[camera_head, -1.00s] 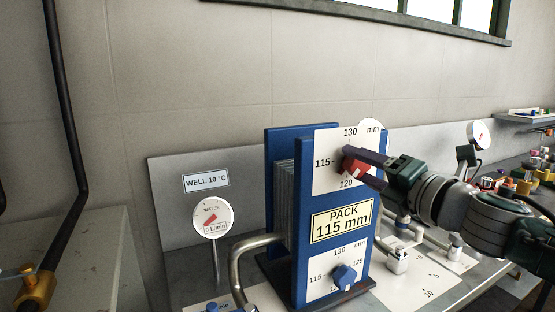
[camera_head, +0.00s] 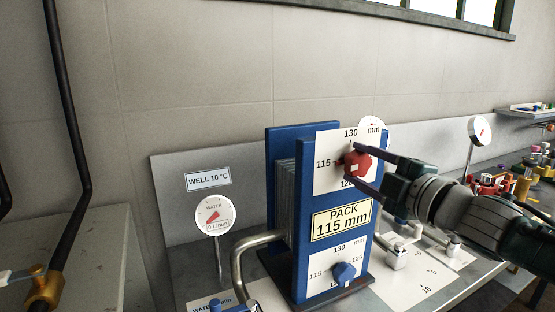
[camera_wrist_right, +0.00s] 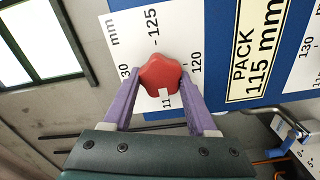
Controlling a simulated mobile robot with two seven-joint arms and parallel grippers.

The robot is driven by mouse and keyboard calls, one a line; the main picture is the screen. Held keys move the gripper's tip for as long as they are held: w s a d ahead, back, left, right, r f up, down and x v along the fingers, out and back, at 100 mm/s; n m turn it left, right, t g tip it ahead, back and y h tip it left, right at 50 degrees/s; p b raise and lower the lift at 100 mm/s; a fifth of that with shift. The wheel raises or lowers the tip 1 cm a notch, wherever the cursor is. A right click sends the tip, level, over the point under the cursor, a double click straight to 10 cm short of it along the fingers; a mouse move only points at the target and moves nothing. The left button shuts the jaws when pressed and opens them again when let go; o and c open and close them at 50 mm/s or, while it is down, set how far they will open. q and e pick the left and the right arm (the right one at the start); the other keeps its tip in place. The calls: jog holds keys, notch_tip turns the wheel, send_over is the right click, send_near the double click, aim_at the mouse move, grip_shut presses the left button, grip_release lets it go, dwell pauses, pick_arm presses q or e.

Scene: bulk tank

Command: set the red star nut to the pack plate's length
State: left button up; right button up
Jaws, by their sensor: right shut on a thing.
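The red star nut (camera_head: 358,164) sits on the upper white dial (camera_head: 329,146) of the blue pack frame (camera_head: 305,215). It shows closer in the right wrist view (camera_wrist_right: 160,72). My right gripper (camera_head: 358,166) is shut on the nut, one purple finger on each side. In the right wrist view the nut's white mark (camera_wrist_right: 164,97) points to the 115 side, leaning slightly toward 120; the 115 label is partly covered there. The pack plate (camera_head: 341,220) reads "PACK 115 mm". My left gripper is not in view.
A lower dial with a blue nut (camera_head: 344,273) sits below the plate. A water gauge (camera_head: 214,214) and a bent pipe (camera_head: 243,262) stand left of the frame. A small white fitting (camera_head: 397,258) is on the bench to the right. A brass valve (camera_head: 40,288) is at lower left.

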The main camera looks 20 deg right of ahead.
jog(key=shift+m, duration=0.3)
dwell(0.4)
jog(key=o, duration=1.4)
jog(key=shift+c, duration=0.2)
jog(key=s, duration=1)
jog(key=shift+d, duration=0.4)
